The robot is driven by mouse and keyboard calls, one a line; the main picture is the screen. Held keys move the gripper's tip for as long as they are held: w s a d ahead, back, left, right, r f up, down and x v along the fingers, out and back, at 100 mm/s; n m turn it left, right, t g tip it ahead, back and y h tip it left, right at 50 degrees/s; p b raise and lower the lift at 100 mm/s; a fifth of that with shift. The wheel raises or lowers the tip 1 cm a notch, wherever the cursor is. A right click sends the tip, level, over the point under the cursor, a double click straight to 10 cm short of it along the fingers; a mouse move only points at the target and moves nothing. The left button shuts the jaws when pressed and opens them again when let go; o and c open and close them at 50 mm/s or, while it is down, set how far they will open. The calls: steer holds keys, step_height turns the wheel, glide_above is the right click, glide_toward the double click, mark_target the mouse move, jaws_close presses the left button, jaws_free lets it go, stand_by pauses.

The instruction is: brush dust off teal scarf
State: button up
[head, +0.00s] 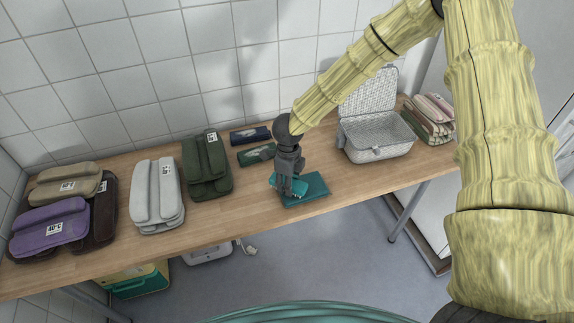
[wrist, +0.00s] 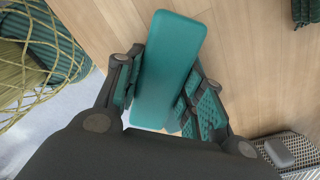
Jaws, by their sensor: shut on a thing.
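A folded teal scarf (head: 314,187) lies flat on the wooden table near its front edge. My gripper (head: 285,188) is low over the scarf's left part and hides some of it. It is shut on a smooth, rounded teal block, which looks like the back of a brush (head: 274,180). In the wrist view the brush (wrist: 168,65) sticks out between the two fingers (wrist: 158,98). Its bristles are hidden, and I cannot tell whether it touches the scarf. No dust can be made out on the scarf.
A navy folded piece (head: 250,136) and a dark green one (head: 256,154) lie behind. Green (head: 207,170), grey (head: 157,195) and purple (head: 50,228) folded stacks stand left. An open wicker basket (head: 378,148) and a striped stack (head: 430,118) stand right. The wooden table (head: 240,205) is bare just left.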

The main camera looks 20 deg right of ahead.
step_height(320, 180, up, 8)
steer(key=p, duration=0.5)
steer(key=shift+p, duration=0.35)
steer(key=shift+f, duration=0.1)
